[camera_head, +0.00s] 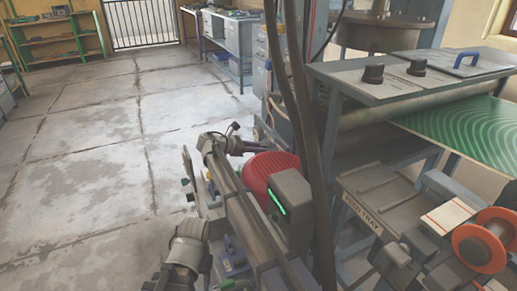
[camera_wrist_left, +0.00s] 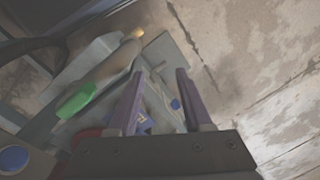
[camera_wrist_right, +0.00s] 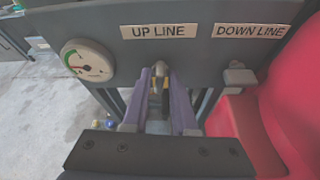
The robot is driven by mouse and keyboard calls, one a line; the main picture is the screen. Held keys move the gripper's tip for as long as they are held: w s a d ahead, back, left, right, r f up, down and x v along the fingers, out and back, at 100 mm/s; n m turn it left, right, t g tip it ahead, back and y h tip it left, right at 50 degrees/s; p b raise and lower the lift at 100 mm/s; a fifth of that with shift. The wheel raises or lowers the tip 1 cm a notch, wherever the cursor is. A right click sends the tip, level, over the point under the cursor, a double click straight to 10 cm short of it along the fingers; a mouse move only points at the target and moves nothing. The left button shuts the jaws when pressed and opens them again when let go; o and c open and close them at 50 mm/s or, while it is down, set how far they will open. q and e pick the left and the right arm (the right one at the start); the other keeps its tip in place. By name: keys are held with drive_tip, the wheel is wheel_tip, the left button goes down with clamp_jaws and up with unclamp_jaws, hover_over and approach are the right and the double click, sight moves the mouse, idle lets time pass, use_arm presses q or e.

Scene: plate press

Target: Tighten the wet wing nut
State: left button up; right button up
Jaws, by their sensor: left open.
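In the right wrist view a small grey metal fitting (camera_wrist_right: 160,68), which looks like a wing nut, sits under the UP LINE label (camera_wrist_right: 159,31). My right gripper (camera_wrist_right: 158,82) has its purple fingers on either side of it; I cannot tell whether they press on it. A second grey fitting (camera_wrist_right: 239,76) is under the DOWN LINE label (camera_wrist_right: 249,31). I cannot tell which is wet. In the left wrist view my left gripper (camera_wrist_left: 158,75) is open and empty above a grey machine part (camera_wrist_left: 160,100). The grippers are hard to make out in the head view.
A round gauge (camera_wrist_right: 87,61) is left of the UP LINE label. A red motor housing (camera_wrist_right: 290,90) bounds the right side. A green-handled tool (camera_wrist_left: 76,98) lies near my left gripper. The press (camera_head: 390,75) and feed tray (camera_head: 365,215) stand right; open floor (camera_head: 80,170) lies left.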

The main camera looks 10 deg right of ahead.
clamp_jaws()
drive_tip(key=shift+s+d+m+t, duration=0.1)
drive_tip(key=shift+m+t, duration=0.2)
drive_tip(key=shift+s+d+f+m+t+b, duration=0.1)
drive_tip(key=shift+m+t+b, duration=0.55)
drive_tip(key=shift+m, duration=0.4)
drive_tip(key=shift+s+d+m+t+b, duration=0.1)
drive_tip(key=shift+m+t+b, duration=0.5)
drive_tip(key=shift+m, duration=0.45)
drive_tip(key=shift+w+t, duration=0.1)
drive_tip(key=shift+t, duration=0.15)
